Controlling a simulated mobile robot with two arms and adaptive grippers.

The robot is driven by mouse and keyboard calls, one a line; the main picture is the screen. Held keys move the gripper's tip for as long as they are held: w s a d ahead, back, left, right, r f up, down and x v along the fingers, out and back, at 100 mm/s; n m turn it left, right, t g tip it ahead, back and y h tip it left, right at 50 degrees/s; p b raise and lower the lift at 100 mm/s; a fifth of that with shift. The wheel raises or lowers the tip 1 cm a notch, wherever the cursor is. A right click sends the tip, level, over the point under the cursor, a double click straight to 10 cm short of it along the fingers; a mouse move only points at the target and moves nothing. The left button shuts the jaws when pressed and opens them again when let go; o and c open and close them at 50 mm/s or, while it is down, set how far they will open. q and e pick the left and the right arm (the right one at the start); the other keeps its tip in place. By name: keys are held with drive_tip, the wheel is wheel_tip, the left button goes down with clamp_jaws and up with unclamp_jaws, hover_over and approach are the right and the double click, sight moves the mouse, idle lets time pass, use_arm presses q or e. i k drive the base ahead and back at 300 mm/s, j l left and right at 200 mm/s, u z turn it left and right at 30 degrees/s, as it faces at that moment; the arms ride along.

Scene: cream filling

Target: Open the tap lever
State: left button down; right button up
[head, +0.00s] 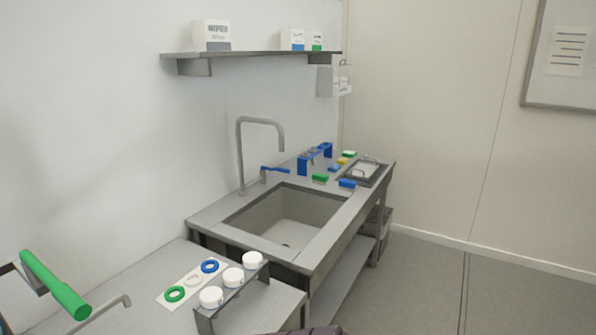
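The tap (240,150) is a tall grey pipe with a squared bend, standing at the back left of the sink (285,215). Its spout points right, over the sink area. A blue lever (275,169) sits on a short grey stem just right of the tap's base. It lies roughly level and points right. No water shows at the spout. Neither of my grippers shows in the head view.
A near counter (140,275) holds white-lidded jars (211,297) in a rack, and coloured rings (209,266). A green handle (55,285) juts in at the left. Blue racks (308,162) and brushes (320,178) stand right of the tap. The floor at right is clear.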

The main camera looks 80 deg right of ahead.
sight(263, 169)
drive_tip(key=z, duration=2.6)
drive_tip(key=i+l, duration=0.2)
drive_tip(key=l, duration=0.2)
drive_tip(key=i+l, duration=0.2)
drive_tip(key=l, duration=0.2)
drive_tip(key=i+l, duration=0.2)
drive_tip(key=l, duration=0.2)
drive_tip(key=i+l, duration=0.2)
drive_tip(key=l, duration=0.2)
drive_tip(key=i+l+u, duration=0.1)
drive_tip(key=i+l, duration=0.15)
drive_tip(key=l, duration=0.15)
